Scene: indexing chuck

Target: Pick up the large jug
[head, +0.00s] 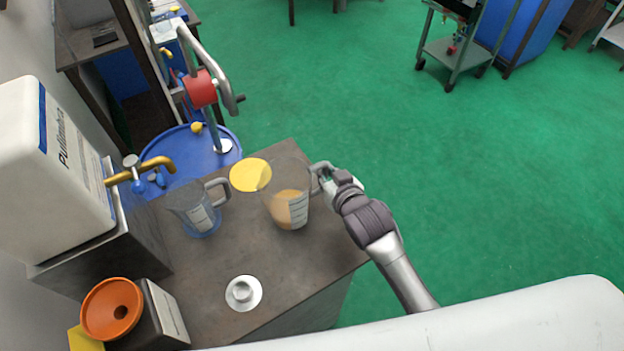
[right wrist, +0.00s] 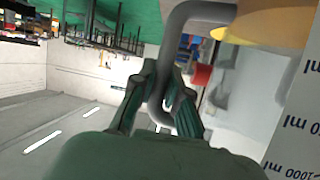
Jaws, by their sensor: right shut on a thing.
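The large jug (head: 288,203) is clear with a grey handle and measuring marks, and holds a tan liquid. It is at the right part of the grey-brown bench top, near its right edge. My right gripper (head: 330,178) is at its handle on the right side. In the right wrist view the fingers (right wrist: 165,100) are closed around the grey handle (right wrist: 177,60), and the marked wall of the jug is at the right. I cannot tell whether the jug's base touches the bench. My left gripper is not in view.
A smaller jug (head: 190,210) stands left of the large one, below a brass tap (head: 140,172) on a white container (head: 50,170). A yellow disc (head: 247,174) lies behind the large jug. A white round piece (head: 243,293), an orange funnel (head: 112,309) and a blue drum (head: 200,150) are nearby.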

